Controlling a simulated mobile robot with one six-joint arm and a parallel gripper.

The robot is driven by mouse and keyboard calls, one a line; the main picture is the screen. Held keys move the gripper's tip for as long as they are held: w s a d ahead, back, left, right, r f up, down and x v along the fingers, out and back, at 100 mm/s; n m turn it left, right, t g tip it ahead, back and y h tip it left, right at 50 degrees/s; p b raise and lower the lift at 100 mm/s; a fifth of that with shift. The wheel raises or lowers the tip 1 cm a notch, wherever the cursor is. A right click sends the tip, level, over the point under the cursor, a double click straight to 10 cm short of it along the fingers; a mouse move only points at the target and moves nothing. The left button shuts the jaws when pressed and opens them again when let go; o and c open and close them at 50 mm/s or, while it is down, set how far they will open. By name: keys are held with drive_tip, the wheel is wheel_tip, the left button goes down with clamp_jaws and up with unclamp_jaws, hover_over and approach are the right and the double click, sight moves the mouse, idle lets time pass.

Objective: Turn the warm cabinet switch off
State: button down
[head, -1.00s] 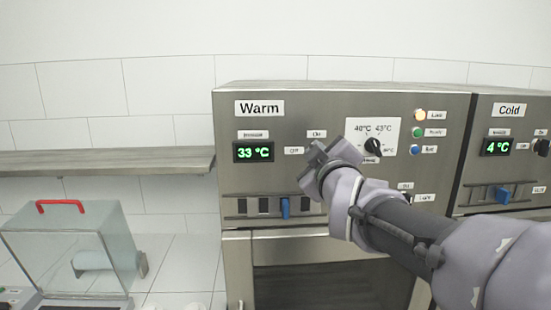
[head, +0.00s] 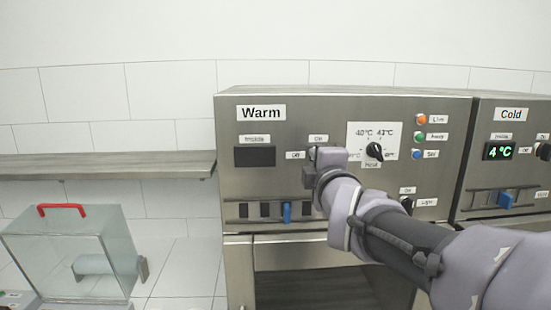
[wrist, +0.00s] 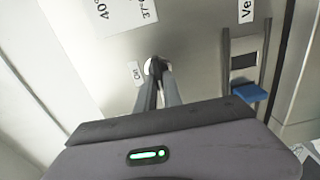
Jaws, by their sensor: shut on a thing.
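The warm cabinet (head: 330,110) stands in the middle of the head view, with a "Warm" label and a dark, blank display (head: 254,156). My gripper (head: 312,158) is at its panel, between the "Off" label (head: 295,155) and the heat knob (head: 374,151). The gripper mostly hides the power switch in the head view. In the wrist view the fingers (wrist: 157,82) are shut on the switch (wrist: 153,65), whose metal base shows at their tips beside the "On" label (wrist: 136,72). The exact tilt of the lever is hidden.
A blue slider (head: 286,212) sits below the display, and it also shows in the wrist view (wrist: 249,92). The light switch (head: 406,204) is low on the right, near my arm. The cold cabinet (head: 508,140) adjoins at right, its display lit at 4 °C.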

idle(0.4)
drive_tip(key=c, duration=1.5)
unclamp_jaws()
drive_tip(key=shift+s, duration=0.15)
drive_tip(key=s+p, duration=0.2)
drive_tip(key=s, duration=1.5)
drive_tip(key=shift+s, duration=0.1)
